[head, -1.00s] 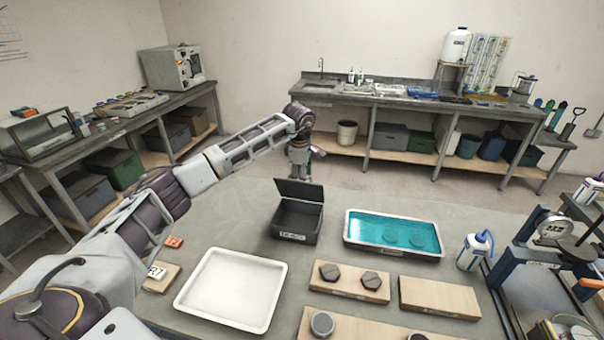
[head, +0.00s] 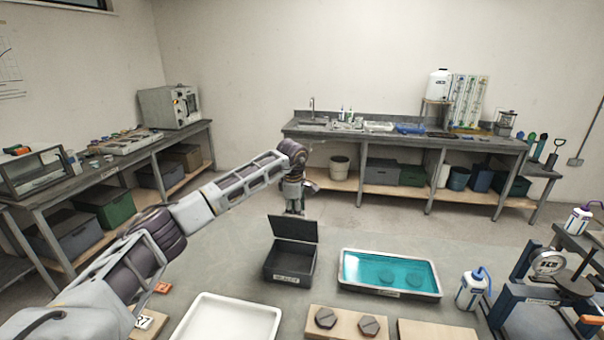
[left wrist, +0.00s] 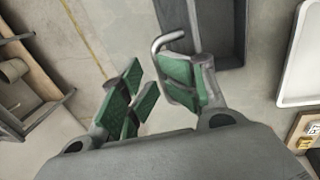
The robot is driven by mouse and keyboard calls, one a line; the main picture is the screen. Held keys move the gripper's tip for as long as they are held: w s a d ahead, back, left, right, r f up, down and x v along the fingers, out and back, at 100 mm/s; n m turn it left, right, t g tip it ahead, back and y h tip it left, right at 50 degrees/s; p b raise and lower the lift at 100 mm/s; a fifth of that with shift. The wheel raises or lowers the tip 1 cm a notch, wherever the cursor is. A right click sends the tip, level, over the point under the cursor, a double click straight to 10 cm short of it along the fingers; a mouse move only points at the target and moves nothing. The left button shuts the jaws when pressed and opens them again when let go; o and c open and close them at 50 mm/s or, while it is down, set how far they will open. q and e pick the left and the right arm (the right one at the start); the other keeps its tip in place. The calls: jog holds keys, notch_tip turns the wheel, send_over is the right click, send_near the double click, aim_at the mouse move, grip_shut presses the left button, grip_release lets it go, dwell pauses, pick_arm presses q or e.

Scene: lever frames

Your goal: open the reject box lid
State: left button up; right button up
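The reject box (head: 290,267) is a dark grey box with a pale label on its front, on the grey table. Its lid (head: 293,229) stands raised at the back, and the inside is visible. My left gripper (head: 292,208) is just behind the lid's top edge. In the left wrist view my left gripper (left wrist: 155,92) has its green-padded fingers spread apart. A bent metal handle (left wrist: 168,38) lies by the right finger; I cannot tell whether they touch. The box (left wrist: 217,30) shows beyond it. My right gripper is not in view.
A teal-filled tray (head: 390,290) stands right of the box, and a white tray (head: 228,318) in front of it. Wooden boards (head: 347,333) with dark samples and a wash bottle (head: 473,290) are nearer right. Benches line the walls.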

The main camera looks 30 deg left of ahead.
pick_arm(q)
jog(key=w+a+r+p, duration=0.2)
jog(key=w+r+p, duration=0.5)
jog(key=w+r, duration=0.2)
jog(key=shift+w+a, duration=0.3)
jog(key=shift+w, duration=0.35)
dwell(1.9)
dwell(0.3)
jog(key=shift+r, duration=0.15)
dwell(0.4)
notch_tip(320, 180, up, 12)
jog(key=s, duration=0.2)
jog(key=shift+d+f, duration=0.25)
jog(key=shift+s, duration=0.1)
